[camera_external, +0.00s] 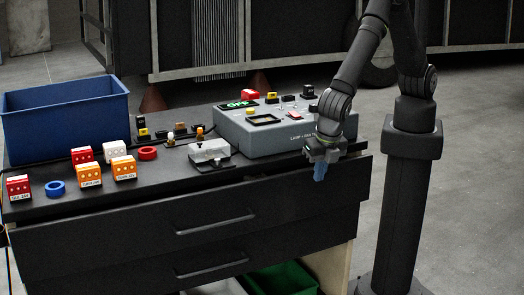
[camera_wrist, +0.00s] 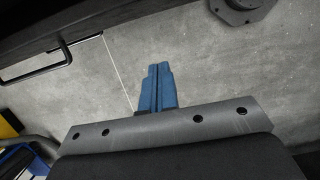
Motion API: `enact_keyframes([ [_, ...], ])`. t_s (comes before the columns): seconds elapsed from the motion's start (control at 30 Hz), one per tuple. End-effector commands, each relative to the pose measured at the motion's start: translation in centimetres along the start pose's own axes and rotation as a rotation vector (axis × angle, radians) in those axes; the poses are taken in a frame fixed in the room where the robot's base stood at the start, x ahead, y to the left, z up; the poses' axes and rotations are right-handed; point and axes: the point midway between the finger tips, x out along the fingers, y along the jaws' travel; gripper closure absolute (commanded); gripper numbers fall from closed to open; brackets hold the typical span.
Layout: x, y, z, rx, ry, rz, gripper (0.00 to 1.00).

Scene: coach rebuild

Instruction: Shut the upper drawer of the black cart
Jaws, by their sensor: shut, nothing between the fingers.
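The black cart's upper drawer (camera_external: 130,240) has a dark front with a bar handle (camera_external: 215,223). Its front seems to stand out a little from the cart top and past the lower drawer (camera_external: 130,278), so it looks partly open. My gripper (camera_external: 320,174) points down near the right end of the upper drawer's top edge. Its blue fingers are together and empty in the wrist view (camera_wrist: 157,88), with grey floor behind them. A dark front with a bar handle (camera_wrist: 68,58) shows at the upper left there. I cannot tell whether the fingers touch the drawer.
On the cart top stand a blue bin (camera_external: 65,118), a grey control box (camera_external: 285,130), a small grey device (camera_external: 209,154) and several coloured blocks and rings. A green bin (camera_external: 280,280) sits low under the drawers. The floor right of the cart is clear around my base.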

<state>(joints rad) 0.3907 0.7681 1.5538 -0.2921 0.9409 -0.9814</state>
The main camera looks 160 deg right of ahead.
Motion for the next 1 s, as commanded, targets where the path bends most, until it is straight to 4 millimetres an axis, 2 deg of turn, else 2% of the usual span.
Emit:
enact_keyframes([
  [0.13,1.6,-0.3,-0.1,0.058,-0.097,-0.01,1.0],
  [0.27,3.9,-0.4,0.1,0.166,-0.264,0.022,1.0],
  [0.47,6.7,0.3,0.1,0.35,-0.513,0.196,1.0],
  [0.73,8.8,2.3,-1.8,0.573,-0.685,0.636,1.0],
  [0.87,9.4,3.2,-3.7,0.659,-0.664,0.898,1.0],
  [1.0,9.7,3.8,-6.2,0.725,-0.57,1.15,1.0],
])
